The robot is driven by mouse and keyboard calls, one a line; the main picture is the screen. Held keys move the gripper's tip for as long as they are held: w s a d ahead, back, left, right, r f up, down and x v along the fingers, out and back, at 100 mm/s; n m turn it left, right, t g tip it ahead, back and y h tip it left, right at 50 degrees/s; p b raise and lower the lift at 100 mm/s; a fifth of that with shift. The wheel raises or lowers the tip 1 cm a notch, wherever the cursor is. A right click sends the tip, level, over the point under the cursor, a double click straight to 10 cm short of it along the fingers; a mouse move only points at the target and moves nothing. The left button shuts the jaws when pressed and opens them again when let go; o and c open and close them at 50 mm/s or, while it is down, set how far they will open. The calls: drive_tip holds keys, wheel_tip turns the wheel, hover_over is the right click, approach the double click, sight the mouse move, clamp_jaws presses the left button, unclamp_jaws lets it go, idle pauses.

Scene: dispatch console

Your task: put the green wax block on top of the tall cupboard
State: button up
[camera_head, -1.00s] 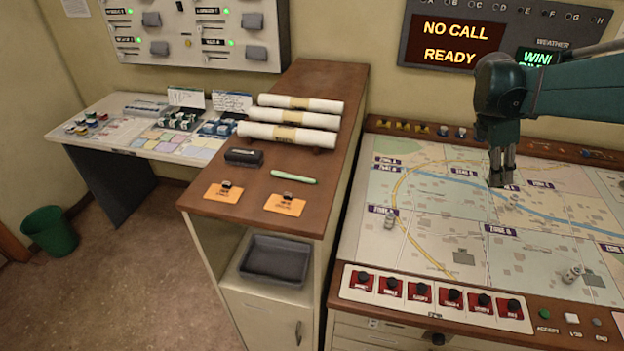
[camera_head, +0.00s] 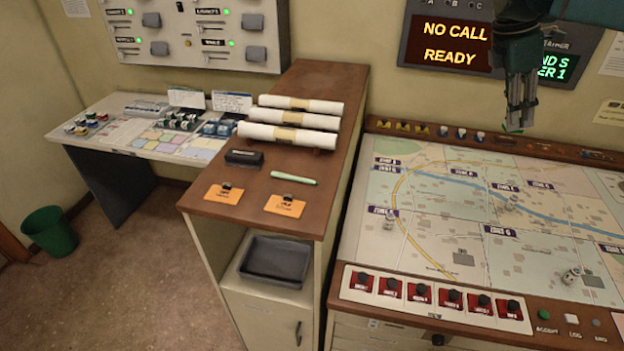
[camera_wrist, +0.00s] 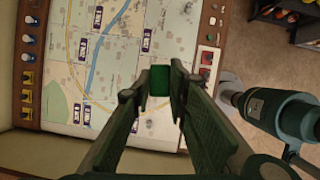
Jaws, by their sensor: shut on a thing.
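The green wax block (camera_wrist: 160,80) shows in the wrist view between my fingertips, as a small dark green block. My gripper (camera_head: 517,124) is shut on it and hangs over the back edge of the map console at the upper right of the head view. The block is hard to make out there. The wrist view shows both fingers of my gripper (camera_wrist: 160,82) on either side of the block, above the map. The tall cupboard (camera_head: 322,80) stands left of the console with a brown top. My gripper is well to its right, apart from it.
The cupboard top holds white paper rolls (camera_head: 290,120), a black box (camera_head: 244,158), a light green pen-like stick (camera_head: 294,178) and two orange cards (camera_head: 284,206). Bare wood shows around them. A grey tray (camera_head: 275,260) sits in the shelf below. The map console (camera_head: 440,220) lies right.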

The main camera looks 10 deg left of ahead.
drive_tip(key=a+m+p, duration=0.1)
drive_tip(key=a+p, duration=0.5)
drive_tip(key=a, duration=2.4)
drive_tip(key=s+a+p, duration=0.2)
drive_tip(key=s+a, duration=0.2)
drive_tip(key=a, duration=0.7)
drive_tip(key=s+a+p, duration=0.1)
drive_tip(key=s+a, duration=0.3)
drive_tip(key=a, duration=0.6)
drive_tip(key=shift+m+g, duration=0.3)
drive_tip(key=f, duration=0.5)
drive_tip(key=shift+a, duration=0.2)
drive_tip(key=shift+w, duration=0.1)
approach(309, 167)
drive_tip(key=shift+w+d+f+p, duration=0.15)
drive_tip(key=shift+d+p, duration=0.15)
drive_tip(key=shift+d, duration=0.55)
drive_tip(key=shift+f, duration=0.1)
drive_tip(key=shift+f, duration=1.95)
